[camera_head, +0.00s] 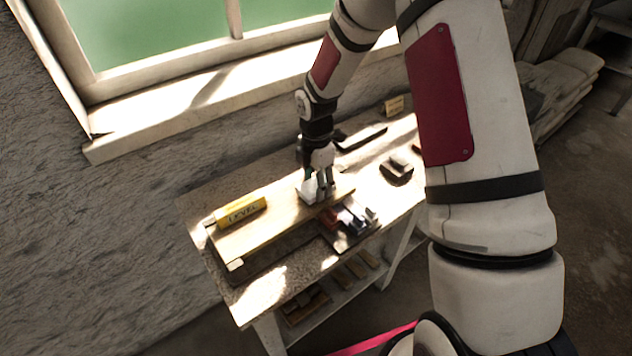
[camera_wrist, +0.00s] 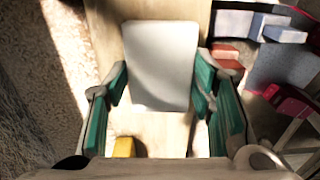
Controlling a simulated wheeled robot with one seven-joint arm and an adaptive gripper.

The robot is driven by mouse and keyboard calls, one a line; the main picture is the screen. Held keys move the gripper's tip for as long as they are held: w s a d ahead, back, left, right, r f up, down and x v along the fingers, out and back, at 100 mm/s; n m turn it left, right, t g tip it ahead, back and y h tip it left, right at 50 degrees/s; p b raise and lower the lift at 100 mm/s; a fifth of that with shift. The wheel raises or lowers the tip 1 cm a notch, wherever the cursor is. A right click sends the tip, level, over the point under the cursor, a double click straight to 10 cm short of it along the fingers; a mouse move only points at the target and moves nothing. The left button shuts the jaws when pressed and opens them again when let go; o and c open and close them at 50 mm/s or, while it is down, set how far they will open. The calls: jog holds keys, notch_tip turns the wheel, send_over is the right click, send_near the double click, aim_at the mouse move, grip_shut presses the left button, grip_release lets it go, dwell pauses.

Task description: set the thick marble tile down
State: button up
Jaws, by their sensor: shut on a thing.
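The thick marble tile (camera_wrist: 160,62) is a pale, nearly white slab. In the wrist view it lies between the two green-padded fingers of my gripper (camera_wrist: 160,85), which are shut on its sides. In the head view my gripper (camera_head: 318,188) points down over a long wooden board (camera_head: 265,233) on the workbench, with the white tile (camera_head: 308,190) at its fingertips near the board's right end. The board also shows beneath the tile in the wrist view (camera_wrist: 125,122). I cannot tell whether the tile touches the board.
A yellow level (camera_head: 241,211) lies at the board's left part. A tray with red and grey blocks (camera_head: 350,221) stands close in front of the board. A dark block-like tool (camera_head: 396,170) sits farther right on the workbench (camera_head: 262,292). A wall and window are behind.

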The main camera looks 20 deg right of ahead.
jog(key=shift+f, duration=0.65)
dwell(0.3)
jog(key=o, duration=1.5)
jog(key=shift+r+p, duration=0.5)
jog(key=shift+r, duration=1.5)
